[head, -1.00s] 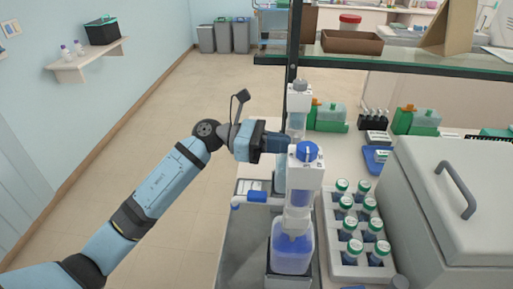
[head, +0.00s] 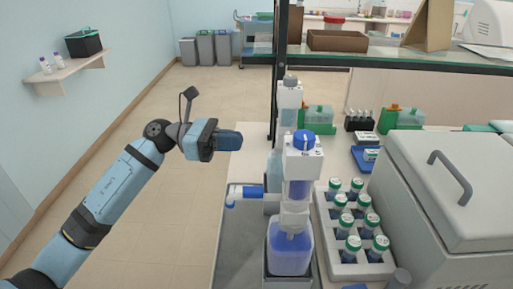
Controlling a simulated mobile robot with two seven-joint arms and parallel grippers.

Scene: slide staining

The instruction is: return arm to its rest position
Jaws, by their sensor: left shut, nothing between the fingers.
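My left gripper (head: 229,140) shows in the head view, at the end of the blue arm that comes in from the lower left. It is shut and empty, in the air beside the left edge of the bench. It is to the left of the dispenser bottle with the blue cap (head: 300,150) and apart from it. A second dispenser with a grey cap (head: 289,95) stands behind that one. My right gripper is not in view.
A white rack of several capped bottles (head: 331,238) stands right of the dispensers. A grey lidded machine (head: 430,185) fills the right side. A shelf (head: 400,60) crosses behind. The floor (head: 130,105) left of the bench is clear.

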